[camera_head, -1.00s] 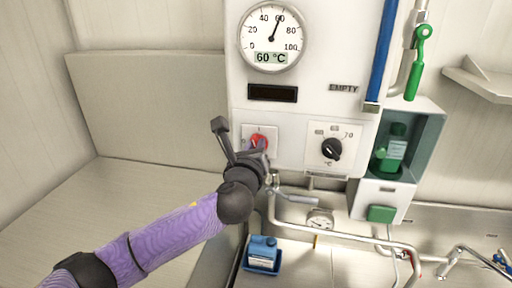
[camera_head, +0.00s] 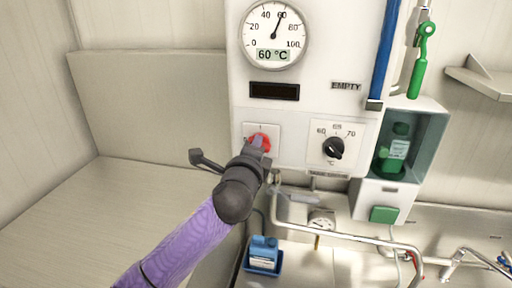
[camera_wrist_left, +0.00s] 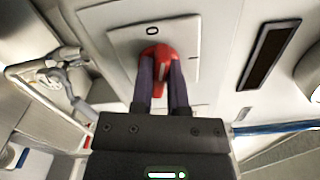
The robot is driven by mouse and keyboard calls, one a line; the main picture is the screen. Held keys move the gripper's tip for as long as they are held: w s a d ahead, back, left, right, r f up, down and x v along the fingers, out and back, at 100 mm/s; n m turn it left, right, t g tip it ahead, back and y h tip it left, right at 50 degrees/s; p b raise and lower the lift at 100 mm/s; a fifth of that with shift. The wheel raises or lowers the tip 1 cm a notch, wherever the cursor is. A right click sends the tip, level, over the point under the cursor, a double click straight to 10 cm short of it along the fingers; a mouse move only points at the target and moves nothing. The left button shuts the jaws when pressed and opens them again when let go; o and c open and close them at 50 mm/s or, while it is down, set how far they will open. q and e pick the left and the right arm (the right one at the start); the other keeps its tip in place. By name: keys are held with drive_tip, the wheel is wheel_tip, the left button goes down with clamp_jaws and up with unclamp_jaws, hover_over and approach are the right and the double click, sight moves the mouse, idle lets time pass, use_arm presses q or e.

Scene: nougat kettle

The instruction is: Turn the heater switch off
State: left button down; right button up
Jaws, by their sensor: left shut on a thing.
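The heater switch (camera_head: 262,138) is a red rotary knob on a square white plate on the front of the white panel. In the left wrist view the red knob (camera_wrist_left: 159,54) sits between the two dark fingers, below a "0" mark on its plate (camera_wrist_left: 122,40). My left gripper (camera_head: 257,150) is shut on the red knob, and its fingers (camera_wrist_left: 160,82) hold the knob's sides. The gripper hides part of the knob in the head view. My right gripper is in neither view.
A black temperature dial (camera_head: 333,148) is right of the switch. A round gauge (camera_head: 274,35) reads 60 °C above a dark display (camera_head: 274,91). A green bottle (camera_head: 394,150) stands in a right-hand niche. Pipes (camera_head: 340,236) and a blue container (camera_head: 263,252) are below.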

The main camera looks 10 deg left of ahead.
use_arm(q)
drive_tip(key=shift+f+n, duration=0.1)
drive_tip(key=shift+n, duration=1.5)
drive_tip(key=c, duration=0.6)
unclamp_jaws()
drive_tip(key=s+b, duration=0.2)
drive_tip(key=s, duration=0.8)
drive_tip(key=shift+b, duration=0.3)
